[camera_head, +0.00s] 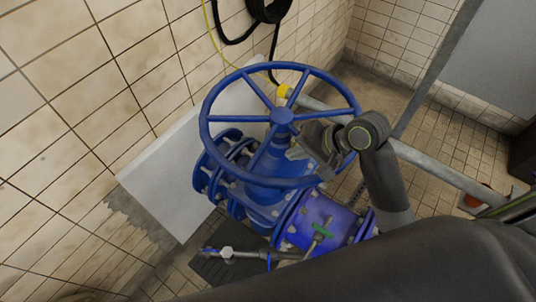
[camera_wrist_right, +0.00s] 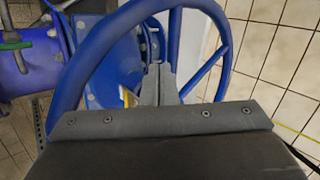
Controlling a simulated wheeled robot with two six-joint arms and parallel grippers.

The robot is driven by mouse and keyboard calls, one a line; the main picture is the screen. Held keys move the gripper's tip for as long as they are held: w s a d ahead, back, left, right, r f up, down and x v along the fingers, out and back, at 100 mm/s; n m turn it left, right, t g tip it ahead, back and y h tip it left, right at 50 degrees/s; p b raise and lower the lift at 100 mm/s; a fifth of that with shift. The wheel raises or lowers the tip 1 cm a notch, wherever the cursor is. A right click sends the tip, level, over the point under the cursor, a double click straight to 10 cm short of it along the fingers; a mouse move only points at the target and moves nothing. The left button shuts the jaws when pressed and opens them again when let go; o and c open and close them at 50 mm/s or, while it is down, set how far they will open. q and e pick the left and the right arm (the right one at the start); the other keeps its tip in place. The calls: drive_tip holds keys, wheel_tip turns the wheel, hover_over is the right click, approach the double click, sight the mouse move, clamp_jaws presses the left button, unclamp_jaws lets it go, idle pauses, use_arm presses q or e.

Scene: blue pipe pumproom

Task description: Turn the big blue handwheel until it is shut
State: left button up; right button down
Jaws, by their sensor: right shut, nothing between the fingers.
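The big blue handwheel (camera_head: 281,116) is in the middle of the head view, on top of a blue flanged valve (camera_head: 262,198). Its round rim and several spokes show; part of the rim at the right is hidden by my right wrist. My right gripper (camera_head: 297,154) reaches in from the right, with its fingertips within the wheel's outline, near the hub. In the right wrist view the rim (camera_wrist_right: 87,62) curves around the shut fingers (camera_wrist_right: 158,70). Nothing is between the fingers. I cannot tell whether they touch a spoke. My left gripper is not in view.
A tiled wall (camera_head: 75,75) stands close at the left, with a dark hose (camera_head: 266,12) hanging at the top. A grey pipe (camera_head: 440,170) runs out to the right. A small valve with a green handle (camera_head: 322,230) sits low in front. Tiled floor lies behind.

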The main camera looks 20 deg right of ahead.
drive_tip(key=r+p+x, duration=0.1)
drive_tip(key=p+x, duration=0.1)
drive_tip(key=x, duration=0.7)
drive_tip(key=shift+w+a, duration=0.45)
drive_tip(key=shift+f, duration=0.1)
